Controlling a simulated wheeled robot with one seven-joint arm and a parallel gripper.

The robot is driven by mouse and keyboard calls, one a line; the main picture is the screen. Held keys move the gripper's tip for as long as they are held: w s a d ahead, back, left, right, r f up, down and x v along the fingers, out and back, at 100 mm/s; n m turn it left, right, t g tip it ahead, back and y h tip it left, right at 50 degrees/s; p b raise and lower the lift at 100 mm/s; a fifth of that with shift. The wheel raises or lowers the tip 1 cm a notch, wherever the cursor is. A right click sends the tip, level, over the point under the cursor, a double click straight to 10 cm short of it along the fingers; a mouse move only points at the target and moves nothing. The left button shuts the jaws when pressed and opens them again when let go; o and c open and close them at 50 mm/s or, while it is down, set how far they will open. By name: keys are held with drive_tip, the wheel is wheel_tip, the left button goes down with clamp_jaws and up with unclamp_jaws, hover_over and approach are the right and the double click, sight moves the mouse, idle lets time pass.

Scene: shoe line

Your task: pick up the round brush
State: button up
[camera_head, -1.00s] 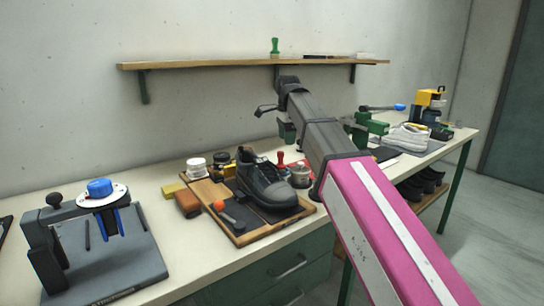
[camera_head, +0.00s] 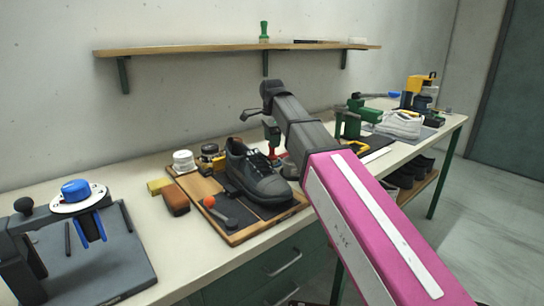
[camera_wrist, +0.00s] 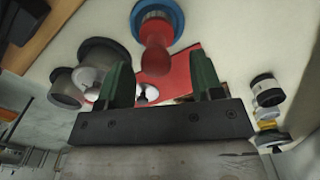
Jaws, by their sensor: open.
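The round brush (camera_wrist: 155,45) has a red knobbed handle and a blue round head. In the wrist view it stands at the top centre, its handle end near the space between my fingers. In the head view only a bit of its red handle (camera_head: 277,154) shows, just below my gripper (camera_head: 272,132). My gripper (camera_wrist: 161,78) is open, with a green finger on each side and nothing clasped. I cannot tell how far the handle reaches between the fingers.
A dark shoe (camera_head: 257,178) sits on a wooden board (camera_head: 236,236) left of the gripper. Grey round containers (camera_wrist: 100,62) stand close beside the brush, and a red flat item (camera_wrist: 183,72) lies behind the fingers. A wall shelf (camera_head: 200,50) runs above.

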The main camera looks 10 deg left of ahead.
sight(272, 154)
drive_tip(key=shift+s+f, duration=0.2)
drive_tip(key=shift+f, duration=1.75)
drive_tip(key=c, duration=1)
drive_tip(key=shift+r, duration=0.1)
wheel_tip(272, 154, up, 10)
drive_tip(key=shift+f, duration=0.1)
